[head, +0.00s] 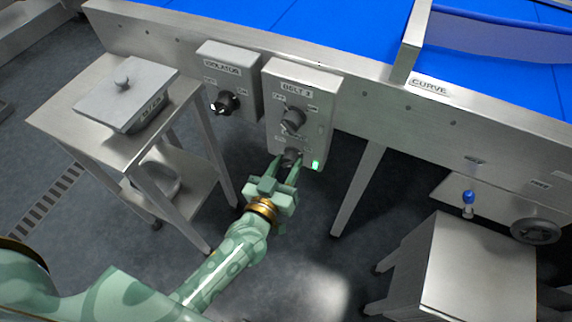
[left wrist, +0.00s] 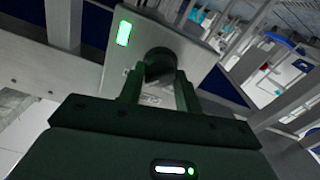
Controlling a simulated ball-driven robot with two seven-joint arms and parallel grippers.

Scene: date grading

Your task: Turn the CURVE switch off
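The grey control box labelled BELT 2 (head: 308,84) hangs on the conveyor's side and carries two dark knobs. The upper knob (head: 293,118) is clear of my gripper. The lower knob (head: 292,155) has a label above it that is hard to read; I take it for the CURVE switch. A green lamp (head: 315,165) is lit to its right. My left gripper (head: 284,167) has its fingers on both sides of the lower knob and appears shut on it. The left wrist view shows this knob (left wrist: 160,62) between the fingers and the lit lamp (left wrist: 124,33). My right gripper is out of view.
The ISOLATOR box (head: 229,66) with its own knob is just left. A steel side table (head: 70,120) holds a lidded grey container (head: 135,97). A CURVE plate (head: 429,86) is on the conveyor frame.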

